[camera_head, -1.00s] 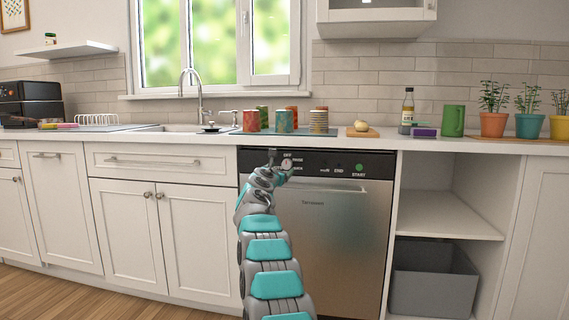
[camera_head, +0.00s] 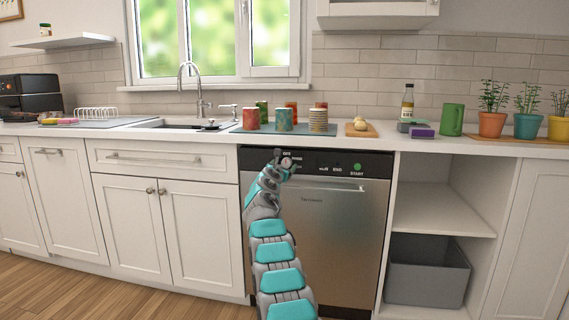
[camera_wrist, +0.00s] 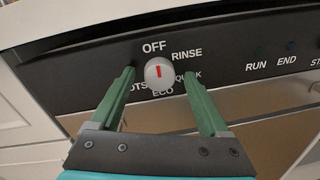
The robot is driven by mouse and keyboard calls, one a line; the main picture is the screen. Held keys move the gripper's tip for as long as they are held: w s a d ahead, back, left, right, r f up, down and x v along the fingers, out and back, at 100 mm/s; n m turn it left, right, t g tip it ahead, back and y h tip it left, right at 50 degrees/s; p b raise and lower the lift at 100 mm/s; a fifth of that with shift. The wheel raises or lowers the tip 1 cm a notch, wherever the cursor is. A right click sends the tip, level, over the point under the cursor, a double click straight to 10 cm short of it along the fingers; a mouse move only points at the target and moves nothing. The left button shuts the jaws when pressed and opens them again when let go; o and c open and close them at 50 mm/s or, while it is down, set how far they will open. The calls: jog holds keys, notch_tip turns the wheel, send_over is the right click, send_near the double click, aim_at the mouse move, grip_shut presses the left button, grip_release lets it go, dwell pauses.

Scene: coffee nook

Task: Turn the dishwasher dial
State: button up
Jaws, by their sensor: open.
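The dishwasher (camera_head: 325,235) is a steel-fronted machine under the counter, with a black control panel along its top. Its dial (camera_wrist: 158,74) is a round whitish knob with a red pointer mark, pointing up toward OFF. Labels OFF, RINSE, QUICK, ECO and a partly hidden one ending in OTS ring it. The dial also shows small in the head view (camera_head: 286,162). My gripper (camera_wrist: 160,90) is open, its two green fingers on either side of the dial, with gaps visible between them and the knob. Whether the fingertips touch the panel I cannot tell.
The panel carries RUN and END lights and a green START button (camera_head: 357,168) to the right. A steel handle (camera_head: 325,186) runs below the panel. The counter (camera_head: 350,141) overhangs above, with cups, a bottle and plants. An open shelf with a grey bin (camera_head: 427,275) is to the right.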

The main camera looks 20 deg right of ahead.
jog(key=shift+c, duration=0.3)
jog(key=shift+f, duration=0.1)
grip_shut()
